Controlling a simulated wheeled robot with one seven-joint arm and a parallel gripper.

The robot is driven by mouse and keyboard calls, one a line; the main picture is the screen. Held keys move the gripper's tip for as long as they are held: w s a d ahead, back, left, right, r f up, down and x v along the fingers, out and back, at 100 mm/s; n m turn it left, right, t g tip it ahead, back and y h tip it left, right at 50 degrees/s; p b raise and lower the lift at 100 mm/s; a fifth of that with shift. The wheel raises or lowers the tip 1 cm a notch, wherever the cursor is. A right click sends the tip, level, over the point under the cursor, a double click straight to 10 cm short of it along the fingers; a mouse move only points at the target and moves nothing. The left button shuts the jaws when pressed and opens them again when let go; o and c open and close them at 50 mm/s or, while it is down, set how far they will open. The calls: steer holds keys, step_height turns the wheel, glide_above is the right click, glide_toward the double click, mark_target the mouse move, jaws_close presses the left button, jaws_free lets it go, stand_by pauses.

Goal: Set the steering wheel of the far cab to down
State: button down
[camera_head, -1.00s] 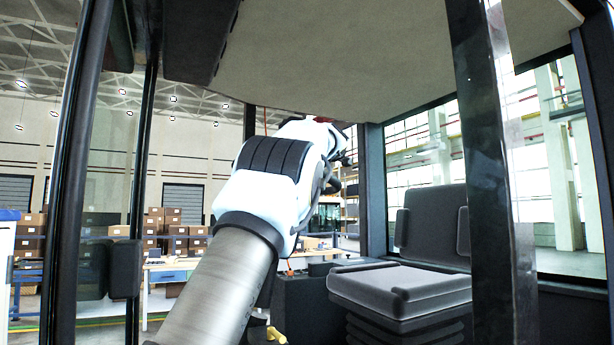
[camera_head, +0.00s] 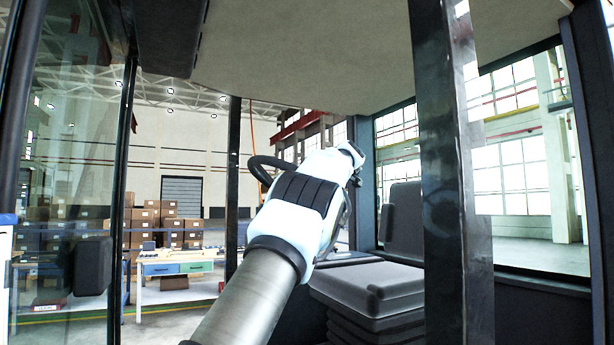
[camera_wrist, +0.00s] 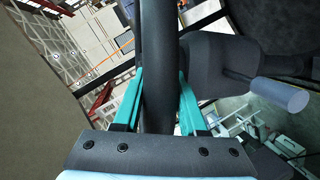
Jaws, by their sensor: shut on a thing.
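The steering wheel shows in the wrist view as a thick black rim (camera_wrist: 158,40) running up the middle. My gripper (camera_wrist: 160,85), with teal fingers, is shut on this rim, one finger on each side. A dark hub or column part (camera_wrist: 210,65) lies right of the rim. In the head view a black curved piece (camera_head: 258,168), which looks like the wheel's rim, shows left of my arm. My white and grey arm reaches into the cab and hides the rest of the wheel and my fingertips.
A lever with a grey handle (camera_wrist: 282,95) is right of the rim in the wrist view. The cab seat (camera_head: 370,285) is right of my arm. A dark cab post (camera_head: 445,180) stands in front. The roof (camera_head: 320,60) is overhead. A workbench (camera_head: 178,262) and stacked boxes stand outside.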

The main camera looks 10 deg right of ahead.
steer(key=shift+w+d+f+m+p, duration=0.2)
steer(key=shift+d+f, duration=0.25)
steer(key=shift+d, duration=0.15)
steer(key=shift+w+d+f+m+p, duration=0.1)
steer(key=shift+w+d+f, duration=0.1)
steer(key=shift+d+f, duration=0.3)
steer(key=shift+d, duration=0.2)
steer(key=shift+d+f, duration=0.1)
steer(key=shift+f, duration=0.05)
steer(key=c, duration=0.7)
jaws_free()
steer(key=shift+d+f, duration=0.1)
steer(key=shift+d, duration=0.05)
steer(key=shift+o, duration=0.9)
steer(key=shift+r, duration=0.2)
